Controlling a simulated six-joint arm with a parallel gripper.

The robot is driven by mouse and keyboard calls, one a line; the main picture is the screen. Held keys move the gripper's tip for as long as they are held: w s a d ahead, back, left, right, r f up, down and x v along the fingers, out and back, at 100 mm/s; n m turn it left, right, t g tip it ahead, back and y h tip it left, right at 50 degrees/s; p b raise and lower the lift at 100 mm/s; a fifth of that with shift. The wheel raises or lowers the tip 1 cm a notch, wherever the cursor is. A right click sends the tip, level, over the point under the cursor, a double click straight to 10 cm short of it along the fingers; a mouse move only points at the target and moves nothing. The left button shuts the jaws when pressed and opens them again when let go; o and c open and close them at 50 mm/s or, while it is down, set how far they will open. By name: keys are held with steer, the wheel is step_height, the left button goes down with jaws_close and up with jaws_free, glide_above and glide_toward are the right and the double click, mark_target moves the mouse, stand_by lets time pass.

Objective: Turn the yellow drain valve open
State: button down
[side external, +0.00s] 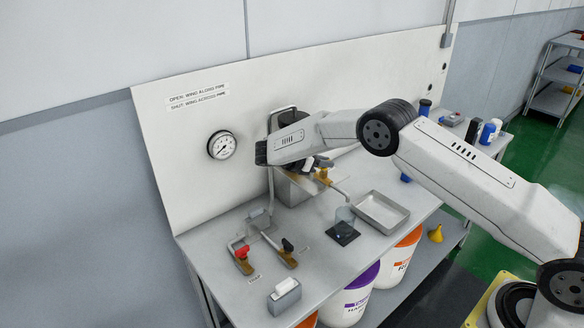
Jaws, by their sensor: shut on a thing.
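The yellow drain valve (323,176) sits on a pipe at the front of a metal tank (290,188) by the back panel. My gripper (318,165) is right at the valve, shut on its yellow wing. My wrist and fingers partly cover the wing, so I cannot tell whether it lies along or across the pipe. A sign (198,96) on the panel reads that open is wing along pipe and shut is wing across pipe.
A clear beaker (345,217) stands on a dark pad (344,236) below the pipe's outlet. A metal tray (405,215) is to its right. A gauge (222,145) hangs on the panel.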

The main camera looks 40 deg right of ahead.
steer(key=shift+m+g+y, duration=0.5)
steer(key=shift+m+g, duration=0.6)
steer(key=shift+g, duration=0.1)
steer(key=shift+m+g, duration=0.4)
steer(key=c, duration=0.7)
jaws_free()
steer(key=shift+o, duration=0.2)
steer(key=shift+r, duration=0.1)
steer(key=shift+r, duration=1.6)
steer(key=s+a+r, duration=0.2)
steer(key=s+r, duration=0.7)
steer(key=s, duration=0.5)
steer(key=shift+r, duration=0.35)
